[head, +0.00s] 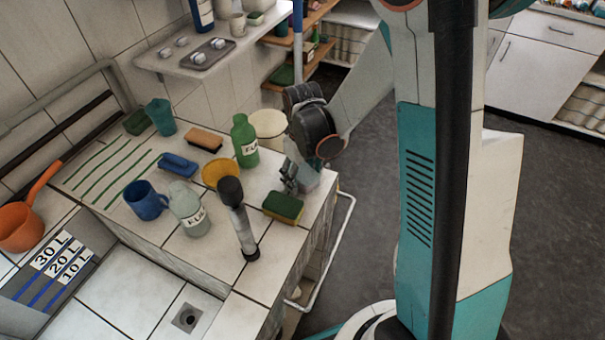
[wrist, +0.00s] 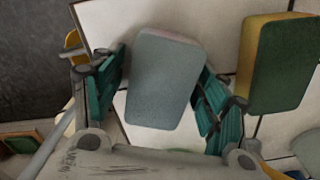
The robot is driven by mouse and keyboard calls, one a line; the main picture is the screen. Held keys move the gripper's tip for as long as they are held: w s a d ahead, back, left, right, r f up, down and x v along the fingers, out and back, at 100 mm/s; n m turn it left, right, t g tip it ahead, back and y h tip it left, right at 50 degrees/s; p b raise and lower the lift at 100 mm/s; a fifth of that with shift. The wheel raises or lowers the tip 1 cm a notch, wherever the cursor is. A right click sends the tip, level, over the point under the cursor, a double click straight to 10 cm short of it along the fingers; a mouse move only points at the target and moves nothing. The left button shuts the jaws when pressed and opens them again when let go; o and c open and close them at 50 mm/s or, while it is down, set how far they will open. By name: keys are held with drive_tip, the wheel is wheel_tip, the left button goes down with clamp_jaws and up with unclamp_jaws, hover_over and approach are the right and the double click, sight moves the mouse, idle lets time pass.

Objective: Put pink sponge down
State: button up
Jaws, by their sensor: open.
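The pink sponge (wrist: 167,80) lies between my fingers in the wrist view. Its broad grey-green face is towards the camera, and a thin pink edge shows at its top. White tile shows around it. My gripper (wrist: 162,72) is open, one finger on each side of the sponge; the left finger is close to its edge, and I cannot tell whether the right one touches. In the head view my gripper (head: 293,178) is low over the counter's right edge, and the sponge is mostly hidden there. I cannot tell whether its underside fully rests on the tiles.
A yellow-and-green sponge (head: 284,207) lies close by on the counter and shows in the wrist view (wrist: 276,62). A green bottle (head: 244,141), a cream pot (head: 268,128), a yellow bowl (head: 221,171) and a dark-topped upright post (head: 237,215) stand near. The counter's right edge (head: 325,196) drops off.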

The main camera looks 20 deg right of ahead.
sight(303, 172)
wheel_tip(303, 172, up, 13)
drive_tip(key=p, duration=0.5)
drive_tip(key=s+r+m+t, duration=0.4)
drive_tip(key=s+r+t, duration=0.3)
drive_tip(key=s+r, duration=0.6)
drive_tip(key=shift+s+r+m, duration=0.3)
drive_tip(key=shift+s+r, duration=0.1)
drive_tip(key=shift+s, duration=0.75)
drive_tip(key=shift+o, duration=0.6)
drive_tip(key=shift+w, duration=0.1)
